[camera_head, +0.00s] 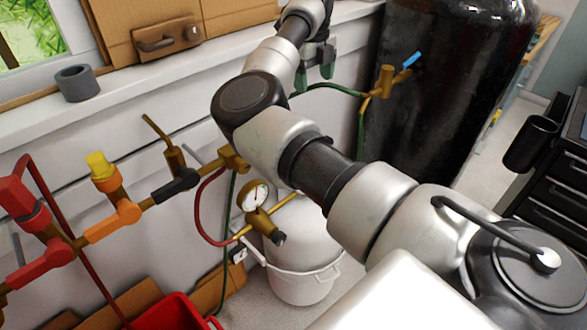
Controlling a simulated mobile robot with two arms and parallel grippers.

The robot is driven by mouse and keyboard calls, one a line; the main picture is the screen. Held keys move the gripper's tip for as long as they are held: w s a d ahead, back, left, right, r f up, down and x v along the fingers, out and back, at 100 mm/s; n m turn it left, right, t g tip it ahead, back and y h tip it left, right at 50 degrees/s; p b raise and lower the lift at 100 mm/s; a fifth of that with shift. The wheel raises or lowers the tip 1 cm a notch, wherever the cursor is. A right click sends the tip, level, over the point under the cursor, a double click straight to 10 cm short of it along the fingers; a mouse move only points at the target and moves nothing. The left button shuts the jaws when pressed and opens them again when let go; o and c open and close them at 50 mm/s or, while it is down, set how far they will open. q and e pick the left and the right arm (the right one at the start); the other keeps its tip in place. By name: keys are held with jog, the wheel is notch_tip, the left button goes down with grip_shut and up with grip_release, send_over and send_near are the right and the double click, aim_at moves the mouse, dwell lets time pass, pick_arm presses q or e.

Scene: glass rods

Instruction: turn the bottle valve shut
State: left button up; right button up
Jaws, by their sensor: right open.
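A tall black gas bottle (425,95) stands at the back right. A brass valve (383,82) with a blue handle (411,60) sits in front of it, joined to a green hose (330,88). My right gripper (314,76) is at the top centre, left of this valve and apart from it in the picture. Its green-tipped fingers point down, open, with nothing seen between them. My right arm crosses the middle of the view and hides part of the wall and bottle. My left gripper is not in view.
A white canister (302,250) stands on the floor, with a brass gauge (255,197) in front of it. Brass pipework with a yellow-capped valve (100,165) and red fittings (40,262) fills the left. A grey ring (77,83) sits on the ledge. Black drawers (555,190) stand at right.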

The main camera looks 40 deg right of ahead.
jog(key=shift+y, duration=0.3)
jog(key=f+b, duration=0.6)
jog(key=f, duration=0.2)
jog(key=f+b, duration=0.6)
jog(key=f, duration=0.1)
jog(key=f+b, duration=0.6)
jog(key=f, duration=0.2)
jog(key=shift+w+a+f, duration=0.15)
jog(key=shift+a+f, duration=0.15)
jog(key=shift+a, duration=0.05)
notch_tip(320, 180, down, 4)
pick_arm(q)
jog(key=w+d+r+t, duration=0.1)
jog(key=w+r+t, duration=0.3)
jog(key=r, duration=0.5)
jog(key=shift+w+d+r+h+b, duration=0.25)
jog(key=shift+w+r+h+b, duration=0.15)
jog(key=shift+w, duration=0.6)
pick_arm(e)
jog(key=shift+f, duration=0.65)
jog(key=shift+c, duration=0.4)
jog(key=c, duration=0.9)
jog(key=shift+o, duration=0.2)
